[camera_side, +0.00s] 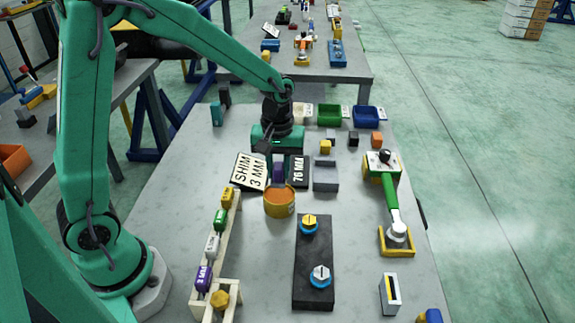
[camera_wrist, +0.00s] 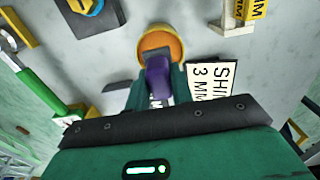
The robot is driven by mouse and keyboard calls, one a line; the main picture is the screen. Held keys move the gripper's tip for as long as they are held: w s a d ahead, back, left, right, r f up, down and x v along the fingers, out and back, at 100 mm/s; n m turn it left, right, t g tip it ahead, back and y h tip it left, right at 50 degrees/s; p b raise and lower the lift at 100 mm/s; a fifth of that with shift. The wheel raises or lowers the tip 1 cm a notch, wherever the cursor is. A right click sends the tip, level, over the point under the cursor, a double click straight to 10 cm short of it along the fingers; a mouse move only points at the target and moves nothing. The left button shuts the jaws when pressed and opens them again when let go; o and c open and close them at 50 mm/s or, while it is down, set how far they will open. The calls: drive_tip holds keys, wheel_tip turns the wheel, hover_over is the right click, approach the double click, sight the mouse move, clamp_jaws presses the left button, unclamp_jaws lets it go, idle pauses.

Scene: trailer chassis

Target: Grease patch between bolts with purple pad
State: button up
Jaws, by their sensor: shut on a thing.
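My gripper (camera_side: 278,164) is shut on a purple pad (camera_side: 278,174), which points down at the near side. The pad also shows between the fingers in the wrist view (camera_wrist: 158,80). Its lower end is at the round yellow tin of orange grease (camera_side: 279,203), overlapping the rim in the wrist view (camera_wrist: 172,36). I cannot tell whether the pad touches the grease. A black plate (camera_side: 314,256) lies nearer the front, with a yellow-topped bolt (camera_side: 309,221) and a silver bolt (camera_side: 320,273), each ringed in blue. The plate between the bolts looks bare and dark.
A wooden rack (camera_side: 233,215) at the left holds several coloured, labelled pieces. Bins stand behind.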

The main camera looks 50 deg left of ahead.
sight(279, 183)
drive_tip(key=shift+f, duration=1.8)
drive_tip(key=shift+f, duration=0.65)
idle(1.4)
drive_tip(key=shift+r, duration=0.1)
drive_tip(key=shift+r, duration=3.5)
drive_tip(key=r+m, duration=0.2)
drive_tip(key=w+a+r+m, duration=0.1)
drive_tip(key=m, duration=0.1)
drive_tip(key=shift+r, duration=0.15)
drive_tip(key=r+m, duration=0.2)
drive_tip(key=m, duration=0.1)
drive_tip(key=r+m, duration=0.1)
drive_tip(key=m, duration=0.1)
drive_tip(key=shift+w+a+r, duration=0.3)
drive_tip(key=shift+a, duration=0.1)
drive_tip(key=shift+d, duration=0.1)
